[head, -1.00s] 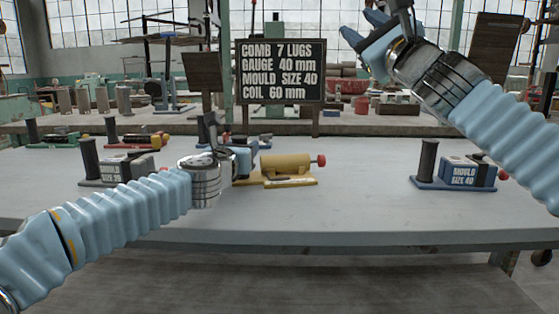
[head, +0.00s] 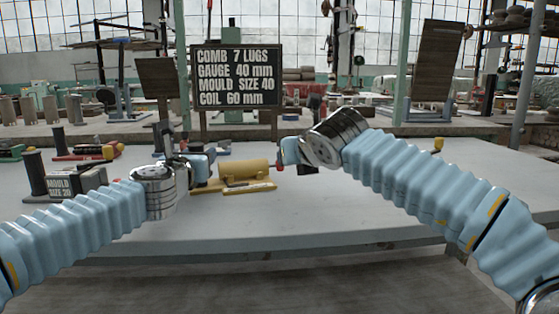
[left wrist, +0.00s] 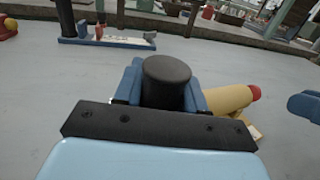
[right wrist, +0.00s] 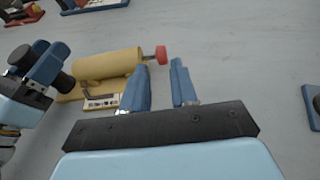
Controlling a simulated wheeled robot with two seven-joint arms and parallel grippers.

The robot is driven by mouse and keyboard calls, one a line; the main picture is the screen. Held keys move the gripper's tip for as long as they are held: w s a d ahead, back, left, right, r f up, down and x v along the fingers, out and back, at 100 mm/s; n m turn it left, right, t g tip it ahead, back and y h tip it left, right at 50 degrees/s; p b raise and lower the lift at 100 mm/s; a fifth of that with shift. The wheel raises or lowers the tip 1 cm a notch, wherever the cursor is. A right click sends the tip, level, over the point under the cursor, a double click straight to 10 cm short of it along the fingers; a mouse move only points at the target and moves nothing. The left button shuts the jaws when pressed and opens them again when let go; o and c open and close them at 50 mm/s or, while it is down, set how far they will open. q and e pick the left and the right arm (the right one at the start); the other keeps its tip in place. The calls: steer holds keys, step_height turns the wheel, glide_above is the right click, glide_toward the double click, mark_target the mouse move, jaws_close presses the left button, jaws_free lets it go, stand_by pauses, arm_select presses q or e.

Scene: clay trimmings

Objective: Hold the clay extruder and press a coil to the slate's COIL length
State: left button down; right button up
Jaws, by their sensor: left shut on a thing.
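The yellow clay extruder (head: 244,172) stands on the grey table on a yellow base. In the right wrist view its barrel (right wrist: 105,64) ends in a red knob (right wrist: 161,54), and a small marked scale (right wrist: 101,102) shows on its base. My left gripper (head: 199,164) is shut on the extruder's upright black handle (left wrist: 166,78). No coil shows. The slate (head: 238,76) reads COIL 60 mm, with other lines for comb, gauge and mould.
A mould marked SIZE 20 (head: 77,183) stands at the left beside my left arm. A red tool (head: 88,152) and others stand along the table's back. My right arm hides part of the right side. The table's front is clear.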

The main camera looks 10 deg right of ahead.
steer(key=x, duration=0.8)
steer(key=shift+w, duration=0.3)
jaws_close()
